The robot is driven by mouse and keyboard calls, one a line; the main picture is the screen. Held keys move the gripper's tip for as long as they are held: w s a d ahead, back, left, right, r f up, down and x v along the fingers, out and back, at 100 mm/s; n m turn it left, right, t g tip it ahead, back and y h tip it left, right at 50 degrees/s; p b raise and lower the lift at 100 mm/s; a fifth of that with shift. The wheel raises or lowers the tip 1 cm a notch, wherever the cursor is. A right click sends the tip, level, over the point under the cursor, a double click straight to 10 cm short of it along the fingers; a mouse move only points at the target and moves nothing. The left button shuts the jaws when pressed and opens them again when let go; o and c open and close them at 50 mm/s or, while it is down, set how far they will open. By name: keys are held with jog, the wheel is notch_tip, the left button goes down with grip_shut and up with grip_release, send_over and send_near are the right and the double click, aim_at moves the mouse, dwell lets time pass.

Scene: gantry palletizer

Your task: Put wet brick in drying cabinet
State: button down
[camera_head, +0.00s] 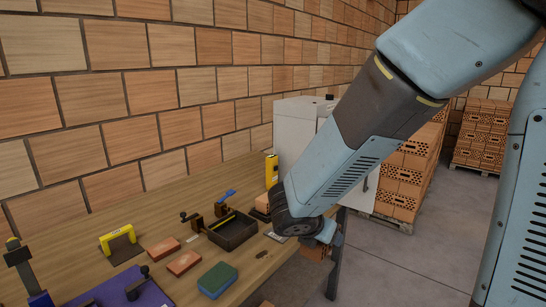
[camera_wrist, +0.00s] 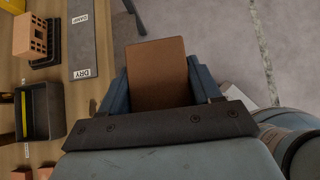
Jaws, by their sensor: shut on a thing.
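My gripper (camera_head: 324,240) is shut on a brown brick (camera_wrist: 158,72), which sits between both fingers in the wrist view. In the head view a small part of this brick (camera_head: 316,252) shows below my gripper, by the table's right edge. A pale grey-white cabinet (camera_head: 295,128), apparently the drying cabinet, stands at the far end of the table.
The wooden table (camera_head: 243,178) carries a dark tray (camera_head: 234,232), two small red bricks, a green-topped block (camera_head: 217,279) and a yellow device (camera_head: 271,170). The wrist view shows a grey strip (camera_wrist: 88,45) labelled DAMP and DRY. Brick pallets (camera_head: 401,180) stand behind; open floor lies right.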

jog(key=shift+s, duration=0.4)
jog(key=w+d+f+n+t+y, duration=0.1)
jog(key=w+d+f, duration=0.25)
jog(key=w, duration=0.55)
jog(key=w+d+f+n+y, duration=0.15)
jog(key=w+d, duration=0.25)
jog(key=w, duration=0.5)
jog(key=w+d+f+n+t, duration=0.1)
jog(key=w+d+f+n, duration=0.2)
jog(key=w, duration=0.6)
notch_tip(320, 180, down, 12)
jog(key=s+d+n+y, duration=0.1)
jog(key=s+n+y, duration=0.1)
jog(key=y, duration=0.1)
jog(key=shift+s+r, duration=0.2)
jog(key=shift+s, duration=0.2)
jog(key=shift+s, duration=0.1)
